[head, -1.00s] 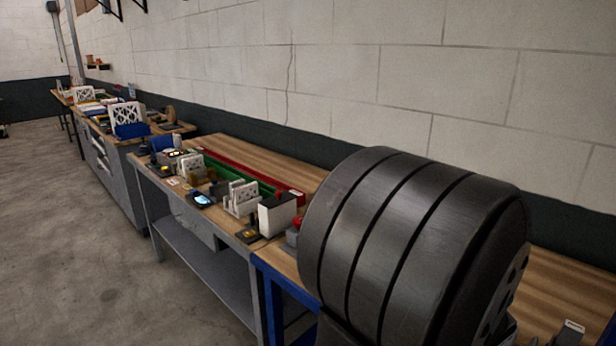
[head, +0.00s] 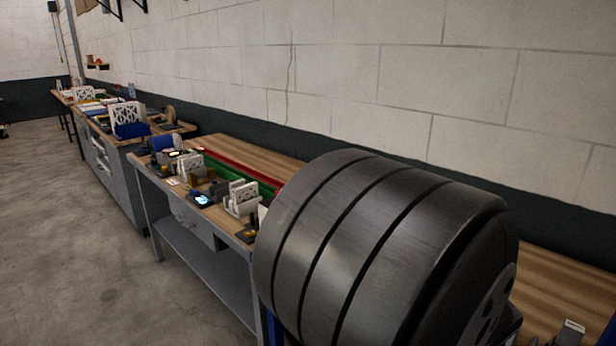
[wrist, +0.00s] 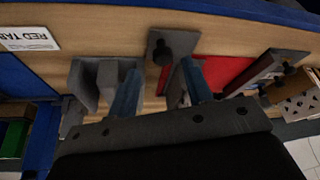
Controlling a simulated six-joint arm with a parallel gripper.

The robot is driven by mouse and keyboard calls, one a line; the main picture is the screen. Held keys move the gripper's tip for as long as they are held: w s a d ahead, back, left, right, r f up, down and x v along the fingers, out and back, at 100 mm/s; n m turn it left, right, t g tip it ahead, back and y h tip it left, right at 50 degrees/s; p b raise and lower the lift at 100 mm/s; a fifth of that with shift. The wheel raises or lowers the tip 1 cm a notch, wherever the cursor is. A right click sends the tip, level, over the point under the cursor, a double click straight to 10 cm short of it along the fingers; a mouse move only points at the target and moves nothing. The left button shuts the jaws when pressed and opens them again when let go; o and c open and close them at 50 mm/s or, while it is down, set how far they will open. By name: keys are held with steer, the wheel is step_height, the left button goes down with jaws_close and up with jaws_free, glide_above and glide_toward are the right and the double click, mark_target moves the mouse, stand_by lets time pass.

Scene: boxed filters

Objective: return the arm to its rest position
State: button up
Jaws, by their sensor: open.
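My gripper (wrist: 160,85) shows in the wrist view, with two bluish fingers spread apart over a wooden bench top (wrist: 120,48). I see nothing held between the fingers. In the head view a large dark grey, ribbed part of my own arm (head: 385,250) fills the lower right. The gripper cannot be seen in the head view.
In the wrist view, grey fixtures (wrist: 270,68), a red part (wrist: 222,72) and a label reading "RED TAB" (wrist: 28,38) lie close around the fingers. In the head view, a bench with a white rack (head: 241,199) stands left of my arm, beside the block wall (head: 420,70).

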steer(key=v, duration=1.4)
steer(key=x, duration=1.7)
steer(key=shift+w+a+f, duration=0.15)
steer(key=shift+w+a, duration=0.25)
steer(key=shift+w, duration=0.1)
steer(key=shift+w+a, duration=0.15)
